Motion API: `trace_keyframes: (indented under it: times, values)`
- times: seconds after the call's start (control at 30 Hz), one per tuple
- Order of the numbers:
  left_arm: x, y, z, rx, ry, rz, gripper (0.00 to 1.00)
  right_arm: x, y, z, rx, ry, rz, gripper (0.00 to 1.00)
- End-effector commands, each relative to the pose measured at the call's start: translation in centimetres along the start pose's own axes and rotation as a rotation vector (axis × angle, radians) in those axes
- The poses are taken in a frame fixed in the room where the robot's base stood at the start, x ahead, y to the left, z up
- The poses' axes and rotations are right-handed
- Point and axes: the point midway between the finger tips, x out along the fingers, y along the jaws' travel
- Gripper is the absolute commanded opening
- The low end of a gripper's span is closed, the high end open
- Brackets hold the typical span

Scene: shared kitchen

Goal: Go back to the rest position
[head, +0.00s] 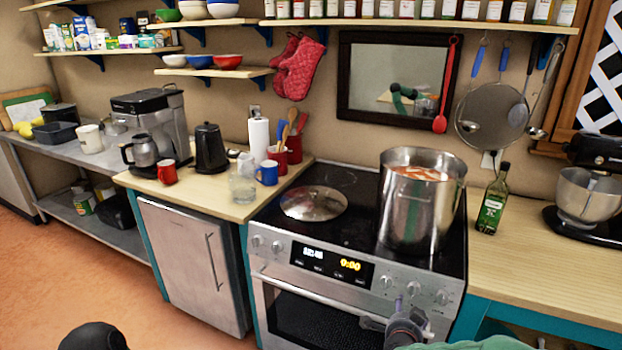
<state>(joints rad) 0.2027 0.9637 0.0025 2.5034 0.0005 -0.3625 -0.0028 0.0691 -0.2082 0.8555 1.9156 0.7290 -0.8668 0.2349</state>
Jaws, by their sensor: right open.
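My right gripper (389,312) shows at the bottom of the head view, right of centre, in front of the oven's front. It is open, and I see nothing between its fingers. A green part of my arm lies to its right at the bottom edge. My left gripper is not in view; only a rounded dark part shows at the bottom left edge.
The stove (345,222) bears a large steel pot (408,228) with reddish contents and a lid (313,204). A green bottle (493,203) stands on the right counter (545,265). Mugs, a kettle (210,150) and a coffee maker (160,118) stand left. Floor (60,265) is clear at left.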

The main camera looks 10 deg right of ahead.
Motion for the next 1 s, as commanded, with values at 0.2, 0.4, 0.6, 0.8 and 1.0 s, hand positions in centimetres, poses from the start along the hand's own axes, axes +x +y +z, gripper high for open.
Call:
trace_keyframes:
  times: [0.2, 0.4, 0.6, 0.8, 1.0]
  values:
    - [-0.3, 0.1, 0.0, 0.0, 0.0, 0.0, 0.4, 0.5, 2.6, 4.9, -0.139, -0.145, 0.033, 0.63]
    - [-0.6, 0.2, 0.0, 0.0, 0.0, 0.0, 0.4, 0.2, 6.3, 10.6, -0.297, -0.329, 0.065, 0.63]
    - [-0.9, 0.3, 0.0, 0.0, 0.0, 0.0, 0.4, -1.3, 10.5, 15.9, -0.442, -0.523, 0.094, 0.63]
    - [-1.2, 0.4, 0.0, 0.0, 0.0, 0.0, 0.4, -4.1, 15.2, 20.7, -0.574, -0.728, 0.116, 0.63]
    - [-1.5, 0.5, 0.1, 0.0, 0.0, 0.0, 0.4, -7.9, 20.0, 24.8, -0.692, -0.941, 0.131, 0.63]
